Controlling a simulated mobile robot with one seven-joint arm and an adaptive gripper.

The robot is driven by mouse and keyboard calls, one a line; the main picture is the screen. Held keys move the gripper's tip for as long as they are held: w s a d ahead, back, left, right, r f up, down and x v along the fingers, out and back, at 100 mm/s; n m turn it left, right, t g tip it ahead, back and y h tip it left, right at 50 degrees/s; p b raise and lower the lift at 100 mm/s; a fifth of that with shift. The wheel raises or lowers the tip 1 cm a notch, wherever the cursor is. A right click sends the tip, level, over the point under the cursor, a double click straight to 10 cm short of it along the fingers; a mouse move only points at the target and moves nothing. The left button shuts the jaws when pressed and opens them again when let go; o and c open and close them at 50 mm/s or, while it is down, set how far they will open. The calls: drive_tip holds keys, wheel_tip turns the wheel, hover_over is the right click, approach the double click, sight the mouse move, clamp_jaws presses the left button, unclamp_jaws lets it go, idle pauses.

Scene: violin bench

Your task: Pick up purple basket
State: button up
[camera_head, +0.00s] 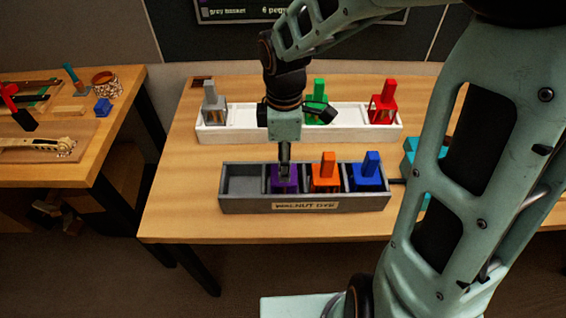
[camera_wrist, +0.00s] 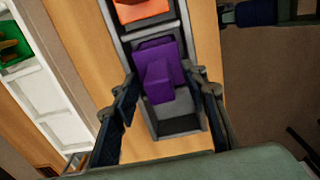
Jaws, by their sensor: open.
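The purple basket (camera_head: 284,184) sits in the second compartment from the left of the grey tray (camera_head: 305,204), with its upper part hidden behind my gripper in the head view. In the wrist view the purple basket (camera_wrist: 158,75) shows its upright handle block between and just beyond my fingers. My gripper (camera_head: 284,160) points down right over it. In the wrist view my gripper (camera_wrist: 165,88) is open, one finger on each side of the purple handle. I cannot tell whether either finger touches it.
An orange basket (camera_head: 326,178) and a blue basket (camera_head: 367,176) stand in compartments to the right; the leftmost compartment is empty. Behind, a white tray (camera_head: 255,130) holds grey (camera_head: 214,108), green (camera_head: 317,108) and red (camera_head: 383,106) baskets. A cluttered bench (camera_head: 85,165) stands left.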

clamp_jaws()
idle(0.6)
